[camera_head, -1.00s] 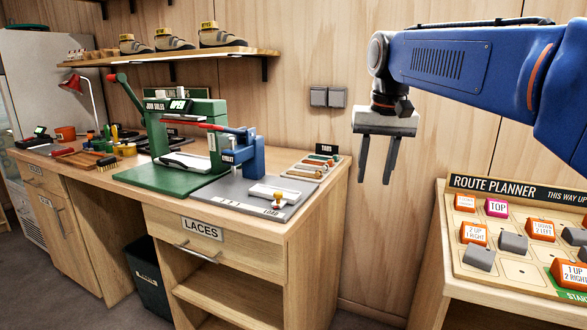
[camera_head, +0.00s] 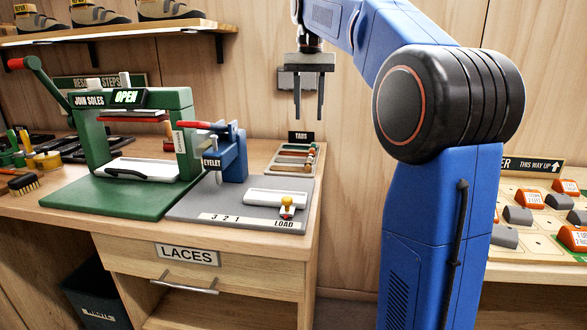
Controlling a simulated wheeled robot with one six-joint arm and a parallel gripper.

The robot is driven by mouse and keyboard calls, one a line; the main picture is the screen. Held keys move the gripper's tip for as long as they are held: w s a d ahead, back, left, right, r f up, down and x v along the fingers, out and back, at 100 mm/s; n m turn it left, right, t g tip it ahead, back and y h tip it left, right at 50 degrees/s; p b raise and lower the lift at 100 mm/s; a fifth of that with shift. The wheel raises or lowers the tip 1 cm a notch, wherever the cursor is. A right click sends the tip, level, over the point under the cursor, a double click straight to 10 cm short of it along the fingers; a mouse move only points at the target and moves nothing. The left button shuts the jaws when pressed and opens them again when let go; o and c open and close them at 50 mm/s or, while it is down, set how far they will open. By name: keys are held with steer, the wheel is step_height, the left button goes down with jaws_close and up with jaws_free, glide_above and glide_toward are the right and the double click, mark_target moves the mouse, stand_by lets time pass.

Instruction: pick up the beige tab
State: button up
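A small tray labelled TABS (camera_head: 313,170) sits at the right end of the wooden bench. Several small tabs lie in it in rows, some dark and some reddish. A pale one that looks beige (camera_head: 289,168) shows near the front row, but it is too small to be sure. My gripper (camera_head: 308,112) points down with its two fingers apart and nothing between them. In the picture it shows above the tray, in front of the wall switches; its exact distance from the tray is unclear.
A blue eyelet press (camera_head: 232,155) on a grey board (camera_head: 190,210) stands left of the tray. A green sole press (camera_head: 187,110) stands further left. A TABS sign (camera_head: 298,137) is behind the tray. A route planner board (camera_head: 500,240) is at the right, partly behind my arm.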

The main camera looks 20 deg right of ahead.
mark_target(308, 163)
step_height(308, 163, down, 15)
steer(key=shift+r, duration=0.1)
stand_by(0.6)
jaws_close()
